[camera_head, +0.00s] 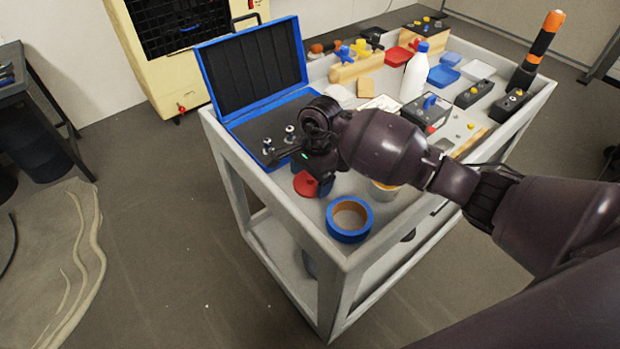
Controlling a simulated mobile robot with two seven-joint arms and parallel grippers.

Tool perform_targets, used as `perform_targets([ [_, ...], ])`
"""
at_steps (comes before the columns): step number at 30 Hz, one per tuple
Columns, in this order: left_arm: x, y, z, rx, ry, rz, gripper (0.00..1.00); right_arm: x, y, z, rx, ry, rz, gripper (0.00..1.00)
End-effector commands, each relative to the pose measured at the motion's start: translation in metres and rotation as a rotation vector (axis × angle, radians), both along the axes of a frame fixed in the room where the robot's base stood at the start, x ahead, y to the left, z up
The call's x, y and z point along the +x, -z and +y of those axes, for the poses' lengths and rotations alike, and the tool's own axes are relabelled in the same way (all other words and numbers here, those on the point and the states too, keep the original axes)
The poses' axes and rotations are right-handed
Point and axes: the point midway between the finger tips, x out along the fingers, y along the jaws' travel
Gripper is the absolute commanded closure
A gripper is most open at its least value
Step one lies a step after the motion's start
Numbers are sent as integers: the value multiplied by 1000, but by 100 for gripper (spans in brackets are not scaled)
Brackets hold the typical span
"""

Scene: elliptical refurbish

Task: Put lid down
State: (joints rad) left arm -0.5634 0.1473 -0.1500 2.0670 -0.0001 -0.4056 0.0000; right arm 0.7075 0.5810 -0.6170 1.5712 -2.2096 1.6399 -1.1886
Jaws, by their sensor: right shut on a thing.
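My right gripper (292,156) reaches over the left part of the cart top, beside the open blue case. It is shut, its fingers dark and partly hidden by the wrist. A red round lid (305,184) shows just under it, tilted toward the camera. The contact between fingers and lid is hard to make out. A small blue thing shows partly behind the red lid. A tub with a yellowish rim (385,190) is mostly hidden behind my right forearm. The blue case's own hinged lid (250,68) stands open and upright. My left gripper is not in view.
A blue tape roll (349,219) lies near the cart's front corner. Two small metal pieces stand in the case's dark foam (275,128). A white bottle (414,75), trays, and black boxes crowd the back and right of the grey cart (232,160).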

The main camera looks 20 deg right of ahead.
Motion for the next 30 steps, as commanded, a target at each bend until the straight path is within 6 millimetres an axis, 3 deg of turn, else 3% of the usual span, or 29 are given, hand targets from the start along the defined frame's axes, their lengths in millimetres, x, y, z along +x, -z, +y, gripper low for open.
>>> perform_targets([
  [3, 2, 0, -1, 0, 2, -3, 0, 0, 8, 0, 2, -1, -2, 35],
  [16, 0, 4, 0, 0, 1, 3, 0, 0, 13, 0, 0, -1, -1, 35],
  [17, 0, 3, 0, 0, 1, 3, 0, 0, 13, 0, 0, -1, -1, 10],
  [19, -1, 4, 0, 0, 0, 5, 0, 0, 12, 0, 1, -1, -2, 0],
  [30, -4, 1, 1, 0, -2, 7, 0, 2, 1, -1, 0, -1, -6, 0],
])
